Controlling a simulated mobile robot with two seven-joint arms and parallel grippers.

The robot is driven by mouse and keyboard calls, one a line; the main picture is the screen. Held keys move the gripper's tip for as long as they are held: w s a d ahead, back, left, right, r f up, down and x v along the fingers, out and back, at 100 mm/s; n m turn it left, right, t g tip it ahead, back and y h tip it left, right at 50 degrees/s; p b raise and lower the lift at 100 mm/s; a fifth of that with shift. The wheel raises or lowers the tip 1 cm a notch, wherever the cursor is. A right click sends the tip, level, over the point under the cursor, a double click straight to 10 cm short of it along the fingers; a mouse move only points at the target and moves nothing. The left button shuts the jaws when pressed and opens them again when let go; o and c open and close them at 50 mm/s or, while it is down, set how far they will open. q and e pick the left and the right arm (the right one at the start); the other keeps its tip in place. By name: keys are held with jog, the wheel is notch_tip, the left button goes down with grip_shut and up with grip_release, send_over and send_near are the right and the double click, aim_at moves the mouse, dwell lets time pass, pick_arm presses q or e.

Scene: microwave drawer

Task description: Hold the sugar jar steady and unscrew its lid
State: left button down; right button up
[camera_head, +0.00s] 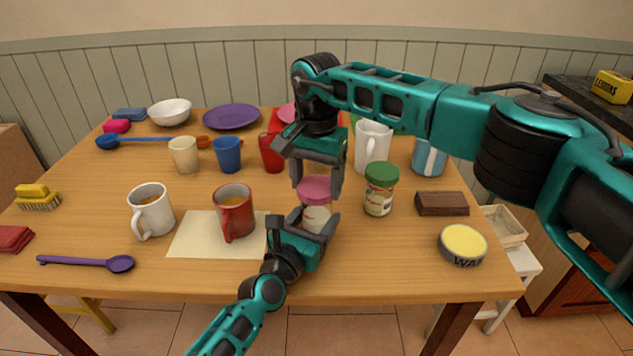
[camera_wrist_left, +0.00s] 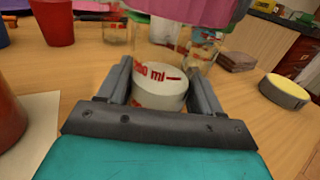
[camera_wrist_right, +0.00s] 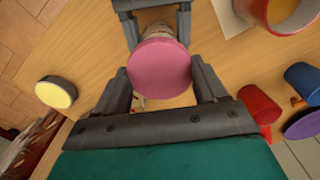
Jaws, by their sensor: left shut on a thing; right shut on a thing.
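The sugar jar (camera_head: 316,217) is a clear jar with white contents and a pink lid (camera_head: 314,188). It stands upright near the table's front middle. My left gripper (camera_head: 313,222) is shut on the jar's body, its fingers on either side of the glass; the left wrist view shows the white contents (camera_wrist_left: 160,86) low between them. My right gripper (camera_head: 317,182) comes from above and is shut on the pink lid, which fills the space between its fingers in the right wrist view (camera_wrist_right: 159,68). The lid sits on the jar's top; I cannot tell whether it is loose.
A green-lidded jar (camera_head: 380,190) stands close right. A red mug (camera_head: 234,214) stands left on a cream mat (camera_head: 190,240). A white mug (camera_head: 151,212), a brown block (camera_head: 442,204) and a yellow-topped tin (camera_head: 463,244) are farther out. Several cups stand behind.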

aim_at(317, 186)
jog(key=shift+r, duration=2)
pick_arm(q)
jog(key=shift+c, duration=0.5)
grip_release()
